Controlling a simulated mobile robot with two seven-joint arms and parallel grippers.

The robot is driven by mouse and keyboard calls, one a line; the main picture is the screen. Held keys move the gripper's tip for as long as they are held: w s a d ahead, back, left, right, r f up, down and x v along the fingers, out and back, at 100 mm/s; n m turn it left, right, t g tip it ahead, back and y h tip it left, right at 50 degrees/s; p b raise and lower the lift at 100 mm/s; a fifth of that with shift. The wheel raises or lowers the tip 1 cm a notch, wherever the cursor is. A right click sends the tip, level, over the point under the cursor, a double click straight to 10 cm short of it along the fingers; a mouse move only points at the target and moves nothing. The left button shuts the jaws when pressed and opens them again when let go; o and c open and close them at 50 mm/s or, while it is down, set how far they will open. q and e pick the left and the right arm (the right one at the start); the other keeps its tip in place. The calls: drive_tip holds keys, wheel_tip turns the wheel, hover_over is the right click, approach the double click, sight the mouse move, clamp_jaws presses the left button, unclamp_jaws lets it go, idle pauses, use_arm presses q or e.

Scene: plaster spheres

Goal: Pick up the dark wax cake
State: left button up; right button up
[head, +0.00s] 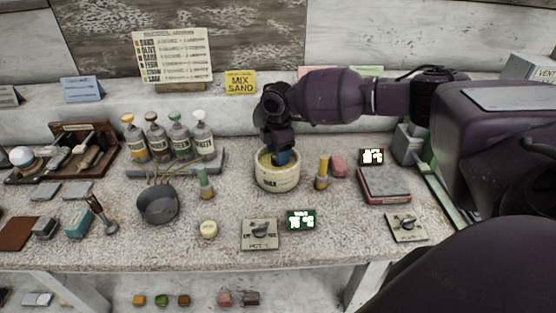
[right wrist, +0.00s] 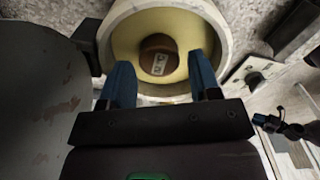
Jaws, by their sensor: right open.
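In the right wrist view, a round dark brown piece (right wrist: 158,46) with a small pale label lies inside a cream pot (right wrist: 112,28) with a yellowish inner wall. It looks like the dark wax cake, but I cannot be sure. The pot (head: 278,181) stands on the bench in the head view, its inside mostly hidden by my gripper. My right gripper (head: 281,158) points down at the pot's mouth. Its blue fingers (right wrist: 162,80) are apart and empty, with the brown piece beyond them, not between them.
A dial box (head: 260,234) and lit display (head: 301,220) lie in front. A dark grey pan (head: 158,205) and several bottles stand left. Small coloured blocks, one dark (head: 251,298), lie on the lower shelf.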

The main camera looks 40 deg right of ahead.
drive_tip(key=shift+f, duration=0.95)
drive_tip(key=c, duration=0.7)
